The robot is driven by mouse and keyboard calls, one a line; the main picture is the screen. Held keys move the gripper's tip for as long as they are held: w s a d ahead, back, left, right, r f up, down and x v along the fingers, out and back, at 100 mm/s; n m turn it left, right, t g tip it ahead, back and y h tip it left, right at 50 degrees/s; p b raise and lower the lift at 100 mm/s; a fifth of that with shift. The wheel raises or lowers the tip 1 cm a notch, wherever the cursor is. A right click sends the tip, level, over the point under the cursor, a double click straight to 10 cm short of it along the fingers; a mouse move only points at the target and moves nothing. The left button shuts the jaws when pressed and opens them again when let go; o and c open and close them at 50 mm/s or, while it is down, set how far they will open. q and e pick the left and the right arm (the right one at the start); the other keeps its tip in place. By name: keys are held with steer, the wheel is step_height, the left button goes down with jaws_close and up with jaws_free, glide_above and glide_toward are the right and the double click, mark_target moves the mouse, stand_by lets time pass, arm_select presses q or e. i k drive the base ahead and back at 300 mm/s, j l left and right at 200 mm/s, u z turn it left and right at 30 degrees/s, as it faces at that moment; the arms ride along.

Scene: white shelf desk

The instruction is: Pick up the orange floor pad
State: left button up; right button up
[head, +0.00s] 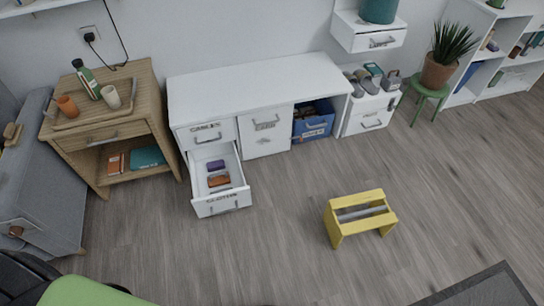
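I see no orange pad on the visible floor (290,240). An orange-brown item (218,181) lies in the open lower drawer (222,203) of the white desk, beside a purple item (215,165); I cannot tell what either is. An orange cup (67,106) stands on the wooden side table, and an orange book-like item (116,163) is on its lower shelf. Neither of my grippers is in view.
The white desk (250,85) stands against the wall, its drawer jutting out. A yellow step stool (359,215) stands on the floor at centre right. A green stool (428,98) holds a plant. A grey sofa (40,190) is at left. Floor between is clear.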

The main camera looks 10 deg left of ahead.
mark_target(221, 178)
steer(key=u, duration=1.05)
steer(key=j, duration=0.15)
steer(key=i+z, duration=0.05)
